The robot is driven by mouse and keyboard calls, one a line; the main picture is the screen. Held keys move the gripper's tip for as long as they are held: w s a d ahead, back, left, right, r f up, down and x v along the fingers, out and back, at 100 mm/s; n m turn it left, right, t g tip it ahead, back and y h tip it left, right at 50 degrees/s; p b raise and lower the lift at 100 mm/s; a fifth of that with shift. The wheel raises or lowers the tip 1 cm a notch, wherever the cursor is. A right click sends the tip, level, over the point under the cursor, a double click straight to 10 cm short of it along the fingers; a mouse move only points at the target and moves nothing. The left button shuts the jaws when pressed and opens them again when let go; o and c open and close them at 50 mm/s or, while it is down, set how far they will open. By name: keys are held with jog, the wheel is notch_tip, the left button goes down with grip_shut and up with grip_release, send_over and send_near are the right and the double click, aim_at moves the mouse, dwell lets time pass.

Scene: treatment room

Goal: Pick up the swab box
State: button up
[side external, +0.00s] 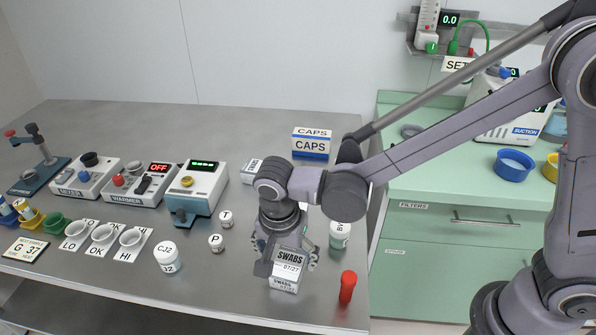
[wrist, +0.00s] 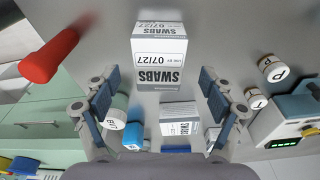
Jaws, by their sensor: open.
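The swab box (side external: 286,270) is a small white and grey carton with SWABS and 07/27 printed on it. It stands on the steel table near its front right edge. In the wrist view the swab box (wrist: 159,58) sits beyond the fingertips, roughly centred between them. My gripper (side external: 285,255) is above and around the top of the box in the side view, and partly covers it. In the wrist view my gripper (wrist: 160,92) has its two fingers spread wide with nothing held. I cannot tell whether a finger touches the box.
A red cylinder (side external: 347,287) stands close right of the box. Jars CJ2 (side external: 167,257), P (side external: 216,243) and T (side external: 226,219) stand to the left. The table's front edge is near.

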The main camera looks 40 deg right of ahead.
aim_at(288, 262)
jog(key=shift+w+d+f, duration=0.1)
jog(key=shift+d+f, duration=0.1)
jog(key=shift+f, duration=0.95)
jog(key=shift+w+d+f, duration=0.1)
jog(key=shift+d+f, duration=0.1)
jog(key=shift+f, duration=0.9)
jog(key=shift+c, duration=0.3)
jog(key=c, duration=1.2)
